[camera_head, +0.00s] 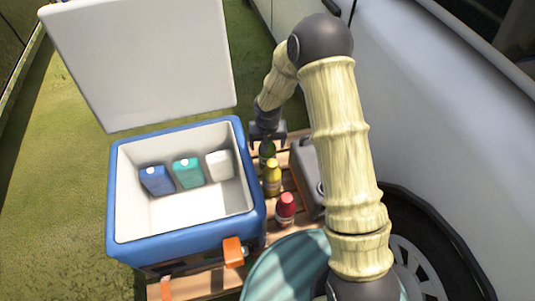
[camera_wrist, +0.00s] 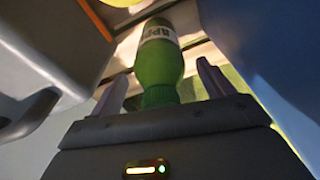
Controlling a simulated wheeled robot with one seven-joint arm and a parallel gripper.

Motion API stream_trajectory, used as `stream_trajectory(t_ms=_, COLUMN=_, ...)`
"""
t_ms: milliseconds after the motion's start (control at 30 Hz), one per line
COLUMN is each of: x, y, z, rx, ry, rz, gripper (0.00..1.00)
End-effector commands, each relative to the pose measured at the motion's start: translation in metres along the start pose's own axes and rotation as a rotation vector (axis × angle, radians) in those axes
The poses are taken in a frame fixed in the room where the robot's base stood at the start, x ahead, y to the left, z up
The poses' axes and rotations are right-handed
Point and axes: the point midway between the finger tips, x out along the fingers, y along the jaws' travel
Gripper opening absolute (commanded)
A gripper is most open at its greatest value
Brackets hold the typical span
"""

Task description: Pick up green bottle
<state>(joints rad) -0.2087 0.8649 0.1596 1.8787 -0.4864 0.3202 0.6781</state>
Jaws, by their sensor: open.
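The green bottle (camera_head: 267,151) stands on a wooden slatted surface beside the cooler, partly hidden under my gripper (camera_head: 267,135) in the head view. In the wrist view the green bottle (camera_wrist: 160,62) has a white label, and its narrow neck end points toward the gripper palm. My gripper (camera_wrist: 165,85) is open, with one finger on each side of the bottle. A gap shows beside the right finger; I cannot tell whether the left finger touches it.
A yellow bottle (camera_head: 272,178) and a red bottle (camera_head: 285,209) stand in line in front. A blue open cooler (camera_head: 118,190) with several cartons is at left. A grey container (camera_head: 308,178) is close at right, near a white vehicle (camera_head: 440,110).

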Motion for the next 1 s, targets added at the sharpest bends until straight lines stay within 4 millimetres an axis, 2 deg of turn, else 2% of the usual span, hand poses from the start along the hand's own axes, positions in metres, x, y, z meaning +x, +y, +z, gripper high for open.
stream_trajectory(t_ms=133, x=0.000, y=0.000, z=0.000, rx=0.000, ry=0.000, rz=0.000, gripper=0.80)
stream_trajectory(t_ms=167, x=0.000, y=0.000, z=0.000, rx=0.000, ry=0.000, rz=0.000, gripper=0.77)
stream_trajectory(t_ms=500, x=0.000, y=0.001, z=0.000, rx=0.002, ry=0.000, rz=0.000, gripper=0.10)
stream_trajectory(t_ms=567, x=0.000, y=0.001, z=0.000, rx=0.002, ry=0.000, rz=0.001, gripper=0.00)
stream_trajectory(t_ms=833, x=-0.003, y=0.000, z=-0.001, rx=0.000, ry=0.002, rz=0.000, gripper=0.00)
stream_trajectory(t_ms=1000, x=-0.020, y=0.000, z=-0.004, rx=0.001, ry=0.004, rz=0.000, gripper=0.00)
